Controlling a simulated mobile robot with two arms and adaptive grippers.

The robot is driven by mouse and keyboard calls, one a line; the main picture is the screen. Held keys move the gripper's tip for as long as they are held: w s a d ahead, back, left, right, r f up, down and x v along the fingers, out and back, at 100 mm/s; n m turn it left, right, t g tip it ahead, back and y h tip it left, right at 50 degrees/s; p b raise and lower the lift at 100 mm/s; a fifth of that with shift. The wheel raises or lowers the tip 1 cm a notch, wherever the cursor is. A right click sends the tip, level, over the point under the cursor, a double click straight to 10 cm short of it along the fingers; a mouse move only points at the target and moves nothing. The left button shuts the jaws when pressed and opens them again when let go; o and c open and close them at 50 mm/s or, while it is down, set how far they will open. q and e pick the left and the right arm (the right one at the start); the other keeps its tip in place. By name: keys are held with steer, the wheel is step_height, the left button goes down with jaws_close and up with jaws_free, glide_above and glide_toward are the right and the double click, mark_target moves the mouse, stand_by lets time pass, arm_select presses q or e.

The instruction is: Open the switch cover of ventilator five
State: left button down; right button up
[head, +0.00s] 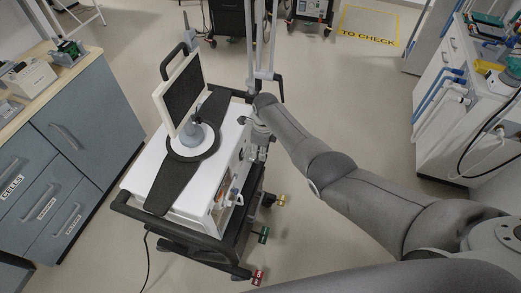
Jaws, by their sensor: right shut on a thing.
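A white ventilator (162,187) with an upright screen (183,93) stands on a dark wheeled cart in the middle of the head view. Its number cannot be read. My right gripper (256,139) is at the upper right side of the ventilator body, at the end of my grey arm reaching in from the right. It is shut on a small part there, which looks like the switch cover; the gripper hides most of it, and whether it is raised cannot be told. My left gripper is not in view.
Hoses and fittings (233,197) stick out of the ventilator's near right side. Floor near the "TO CHECK" marking (369,38) is clear.

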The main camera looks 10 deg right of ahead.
steer(key=o, duration=1)
steer(key=shift+r, duration=0.1)
steer(key=r, duration=1.1)
steer(key=shift+s+d+r, duration=0.2)
steer(key=shift+d+r, duration=0.1)
steer(key=shift+r, duration=0.05)
